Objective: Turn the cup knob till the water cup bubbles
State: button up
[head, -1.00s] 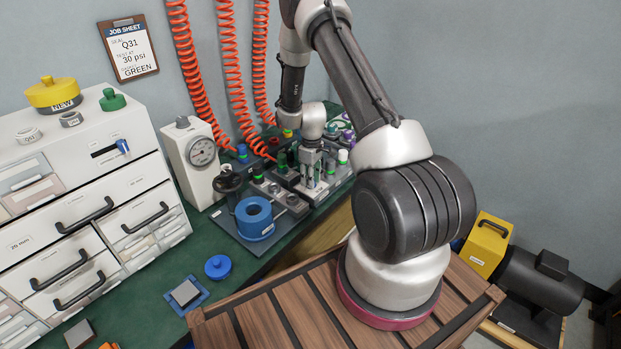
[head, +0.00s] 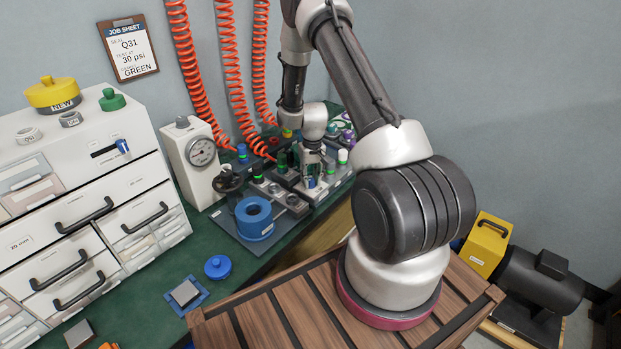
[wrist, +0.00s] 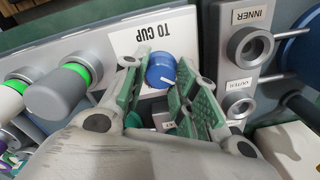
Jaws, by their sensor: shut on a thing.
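The cup knob (wrist: 161,69) is a small round blue knob on a grey panel (wrist: 183,28) marked TO CUP. It shows small and blue in the head view (head: 311,183), low between the fingers. My gripper (wrist: 164,80) has its green-padded fingers on both sides of the knob and is shut on it. In the head view my gripper (head: 312,172) points down at the bench fixture. I cannot make out the water cup or any bubbles.
Green-ringed knobs (wrist: 56,95) stand left of the fingers, and a block with INNER and OUTER ports (wrist: 249,46) is at right. A blue ring (head: 254,218) and a gauge box (head: 198,160) stand left of my gripper. Orange hoses (head: 234,80) hang behind.

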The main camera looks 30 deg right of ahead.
aim_at(312, 180)
jog(key=shift+m, duration=1.8)
jog(key=o, duration=1)
jog(key=shift+r, duration=0.1)
jog(key=r, duration=1.2)
jog(key=shift+s+d, duration=0.15)
jog(key=shift+d, duration=0.1)
jog(key=shift+f, duration=0.1)
